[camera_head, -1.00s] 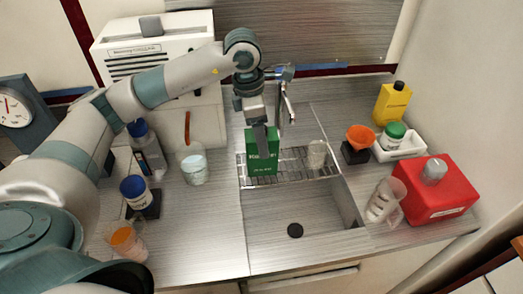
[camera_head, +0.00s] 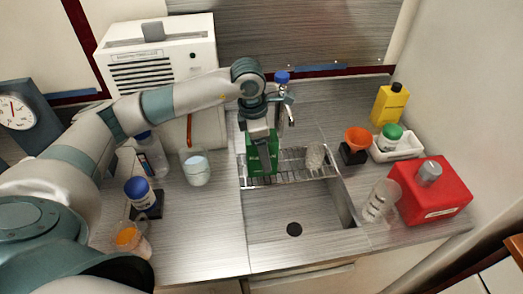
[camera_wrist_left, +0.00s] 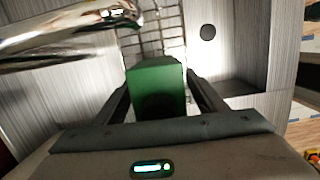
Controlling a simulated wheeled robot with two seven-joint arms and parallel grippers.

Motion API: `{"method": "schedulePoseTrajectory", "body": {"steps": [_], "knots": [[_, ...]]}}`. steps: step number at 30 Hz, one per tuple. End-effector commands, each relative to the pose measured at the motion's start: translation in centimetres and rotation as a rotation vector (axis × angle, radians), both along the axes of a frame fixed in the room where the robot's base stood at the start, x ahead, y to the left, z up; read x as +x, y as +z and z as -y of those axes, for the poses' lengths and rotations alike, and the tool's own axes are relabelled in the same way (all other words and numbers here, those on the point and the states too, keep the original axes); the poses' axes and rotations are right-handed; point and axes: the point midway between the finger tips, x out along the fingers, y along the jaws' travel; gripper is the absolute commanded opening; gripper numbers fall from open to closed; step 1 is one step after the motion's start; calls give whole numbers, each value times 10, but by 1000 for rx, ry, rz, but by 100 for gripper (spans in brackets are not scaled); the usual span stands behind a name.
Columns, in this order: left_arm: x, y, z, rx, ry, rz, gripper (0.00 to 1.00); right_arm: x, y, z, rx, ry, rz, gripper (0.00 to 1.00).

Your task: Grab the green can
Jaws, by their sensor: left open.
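The green can (camera_head: 262,163) is a box-shaped green container standing upright on the wire rack over the sink. My left gripper (camera_head: 263,143) is above it and hides its upper part in the head view. In the left wrist view the green can (camera_wrist_left: 158,88) lies between the two open fingers of my left gripper (camera_wrist_left: 160,92), one on each side. I cannot tell whether either finger touches it. My right gripper is not in view.
The wire rack (camera_head: 290,180) also holds a clear glass (camera_head: 315,155) to the can's right. A metal faucet (camera_head: 290,110) stands close behind the gripper. A red canister (camera_head: 430,190) stands at the right.

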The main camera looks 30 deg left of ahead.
Motion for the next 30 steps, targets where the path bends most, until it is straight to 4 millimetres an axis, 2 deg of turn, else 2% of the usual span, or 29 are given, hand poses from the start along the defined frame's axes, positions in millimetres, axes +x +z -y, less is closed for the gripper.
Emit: {"method": "schedulePoseTrajectory", "body": {"steps": [14, 15, 16, 23, 30], "knots": [[0, -1, 0, 0, 0, 0, 65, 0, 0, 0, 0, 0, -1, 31], [0, -1, 0, 0, 0, 0, 62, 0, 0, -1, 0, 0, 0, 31], [0, -1, 0, 0, 0, 0, 55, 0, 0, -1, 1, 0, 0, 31], [0, -1, 0, 0, 0, 0, 0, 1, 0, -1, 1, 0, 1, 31], [1, 0, 0, 0, 0, 3, 0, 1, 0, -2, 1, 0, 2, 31]]}}
